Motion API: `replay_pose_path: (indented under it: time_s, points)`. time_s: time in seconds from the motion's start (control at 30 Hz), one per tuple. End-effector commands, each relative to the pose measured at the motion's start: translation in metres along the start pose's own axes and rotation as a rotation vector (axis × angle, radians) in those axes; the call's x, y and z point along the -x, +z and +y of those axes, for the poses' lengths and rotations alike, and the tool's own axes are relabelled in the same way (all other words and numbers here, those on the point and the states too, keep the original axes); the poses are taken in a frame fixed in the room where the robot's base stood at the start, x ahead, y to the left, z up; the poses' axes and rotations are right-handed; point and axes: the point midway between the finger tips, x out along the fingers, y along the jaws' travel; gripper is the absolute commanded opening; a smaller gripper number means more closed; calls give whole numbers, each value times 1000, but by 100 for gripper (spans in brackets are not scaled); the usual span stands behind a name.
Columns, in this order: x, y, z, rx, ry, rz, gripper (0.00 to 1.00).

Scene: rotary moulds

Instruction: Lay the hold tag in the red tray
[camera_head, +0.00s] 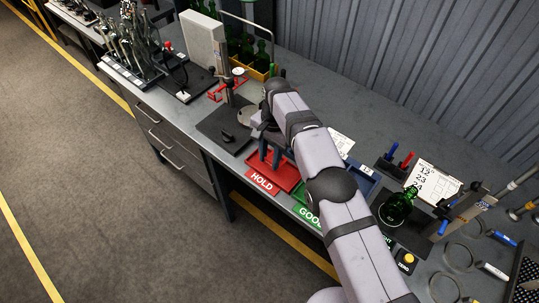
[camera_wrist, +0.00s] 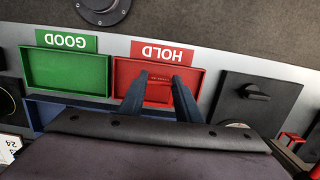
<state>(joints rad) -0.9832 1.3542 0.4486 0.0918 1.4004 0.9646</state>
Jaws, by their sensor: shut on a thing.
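The red tray (camera_head: 286,184) with its HOLD label lies near the bench's front edge in the head view. It also shows in the wrist view (camera_wrist: 123,73), beyond my fingers. My gripper (camera_head: 267,160) points down over the left part of the tray. In the wrist view my gripper (camera_wrist: 161,79) is shut on the hold tag (camera_wrist: 161,78), a thin red piece with small dark marks between the fingertips. The tag appears over the inside of the tray. Its red blends with the tray, and I cannot tell whether it touches the floor.
The green GOOD tray (camera_wrist: 67,71) stands beside the red tray. On the other side is a dark plate with a black knob (camera_wrist: 257,92). A green bottle (camera_head: 397,207) stands farther right on the bench in the head view. A blue tray (camera_head: 359,178) lies behind my arm.

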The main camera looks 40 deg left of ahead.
Motion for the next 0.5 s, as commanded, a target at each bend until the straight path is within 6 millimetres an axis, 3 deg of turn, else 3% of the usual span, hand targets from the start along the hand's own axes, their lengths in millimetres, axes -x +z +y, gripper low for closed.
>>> replay_pose_path:
  time_s: [0.23,0.5]
  points:
    - [-26,-3,0,0,-1,0,9]
    - [-35,-4,0,0,0,0,9]
